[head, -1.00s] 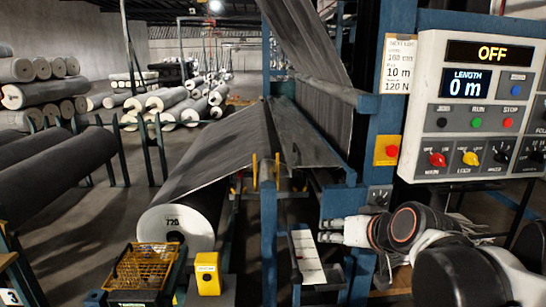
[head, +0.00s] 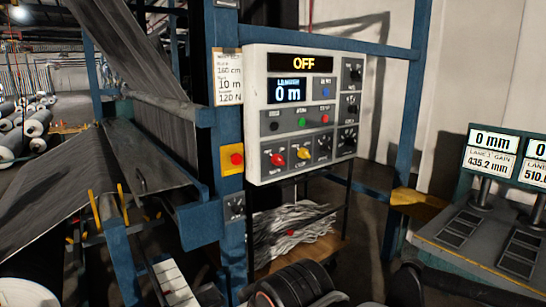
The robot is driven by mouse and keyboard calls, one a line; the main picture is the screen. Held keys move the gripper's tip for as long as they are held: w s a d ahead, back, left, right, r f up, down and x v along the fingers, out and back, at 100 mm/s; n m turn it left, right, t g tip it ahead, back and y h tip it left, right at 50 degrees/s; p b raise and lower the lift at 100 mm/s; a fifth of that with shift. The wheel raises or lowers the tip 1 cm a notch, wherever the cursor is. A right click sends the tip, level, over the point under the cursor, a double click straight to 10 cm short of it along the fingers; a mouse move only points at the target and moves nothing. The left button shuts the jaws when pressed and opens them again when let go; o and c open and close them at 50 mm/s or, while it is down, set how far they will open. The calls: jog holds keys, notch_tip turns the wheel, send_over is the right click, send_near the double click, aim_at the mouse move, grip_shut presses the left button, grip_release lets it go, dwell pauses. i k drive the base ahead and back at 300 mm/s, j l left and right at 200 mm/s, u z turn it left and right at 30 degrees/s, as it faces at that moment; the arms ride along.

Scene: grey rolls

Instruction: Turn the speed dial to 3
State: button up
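The control panel (head: 257,150) is a light grey box on a dark frame, right of the blue post. Its displays read OFF (head: 303,64) and 0 m (head: 287,90). The lower row has a red knob (head: 278,159), a yellow knob (head: 303,153) and a black knob (head: 325,148). Black dials stand down the right side: an upper dial (head: 353,73), a middle dial (head: 352,107) and a lower dial (head: 348,138). Their labels are too small to read, so I cannot tell which is the speed dial or its setting. My gripper is not visible; dark arm parts show at the bottom edge.
A card (head: 229,77) reads 160 cm, 10 m and 120 N. Below it is a yellow box (head: 231,159) with a red button. A grey bench (head: 480,240) with displays stands at right. Dark fabric (head: 60,165) runs on the left. Blue posts flank the panel.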

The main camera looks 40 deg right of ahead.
aim_at(325, 148)
jog(key=z, duration=1.3)
jog(key=i+l+u, duration=0.1)
jog(key=i, duration=0.3)
jog(key=i+l, duration=0.35)
jog(key=i+z, duration=0.1)
jog(key=i, duration=0.2)
jog(key=k+u, duration=0.15)
jog(key=k+j, duration=0.05)
